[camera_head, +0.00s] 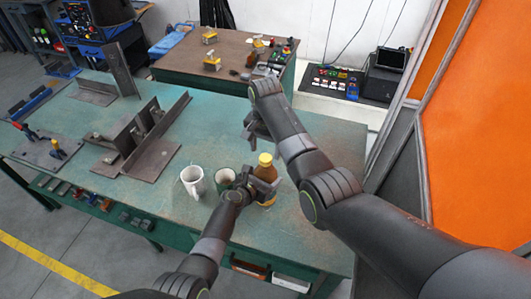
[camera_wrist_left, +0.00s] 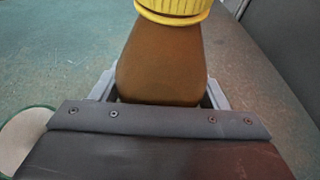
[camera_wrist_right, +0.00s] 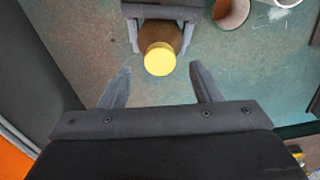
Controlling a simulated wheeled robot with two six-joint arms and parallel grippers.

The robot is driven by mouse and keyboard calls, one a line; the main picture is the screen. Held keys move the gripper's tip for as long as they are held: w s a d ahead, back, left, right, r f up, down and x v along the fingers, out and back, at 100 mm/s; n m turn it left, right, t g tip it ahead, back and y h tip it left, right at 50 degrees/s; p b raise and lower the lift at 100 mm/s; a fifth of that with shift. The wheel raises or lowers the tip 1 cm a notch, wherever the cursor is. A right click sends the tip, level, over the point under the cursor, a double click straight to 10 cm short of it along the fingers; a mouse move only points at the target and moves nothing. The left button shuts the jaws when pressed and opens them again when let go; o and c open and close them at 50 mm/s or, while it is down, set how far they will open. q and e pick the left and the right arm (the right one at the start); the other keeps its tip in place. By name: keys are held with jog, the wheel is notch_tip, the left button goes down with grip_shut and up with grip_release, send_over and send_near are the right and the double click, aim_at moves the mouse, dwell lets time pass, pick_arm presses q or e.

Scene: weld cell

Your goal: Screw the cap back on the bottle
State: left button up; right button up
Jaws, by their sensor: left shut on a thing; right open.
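The brown bottle (camera_head: 268,172) stands upright on the green table, and the yellow cap (camera_head: 265,158) sits on its top. I cannot tell how tightly it is seated. My left gripper (camera_head: 264,187) is shut around the bottle's body; the left wrist view shows the bottle (camera_wrist_left: 160,62) between its fingers, below the cap (camera_wrist_left: 174,10). My right gripper (camera_head: 248,128) is open and empty, above the table behind the bottle. In the right wrist view the cap (camera_wrist_right: 160,59) shows just beyond and between the open fingers (camera_wrist_right: 160,78), apart from them.
A white mug (camera_head: 193,182) and a green-rimmed cup (camera_head: 224,177) stand left of the bottle. Dark metal angle brackets (camera_head: 150,150) lie further left on the table (camera_head: 330,160). A brown-topped table (camera_head: 180,58) stands behind. The table right of the bottle is clear.

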notch_tip(320, 180, up, 9)
dwell(0.4)
pick_arm(q)
jog(key=o, duration=2)
jog(key=shift+c, duration=0.2)
jog(key=p+v, duration=0.3)
jog(key=v, duration=1.4)
jog(key=shift+s+a, duration=0.2)
pick_arm(e)
notch_tip(320, 180, up, 3)
jog(key=shift+r, duration=0.15)
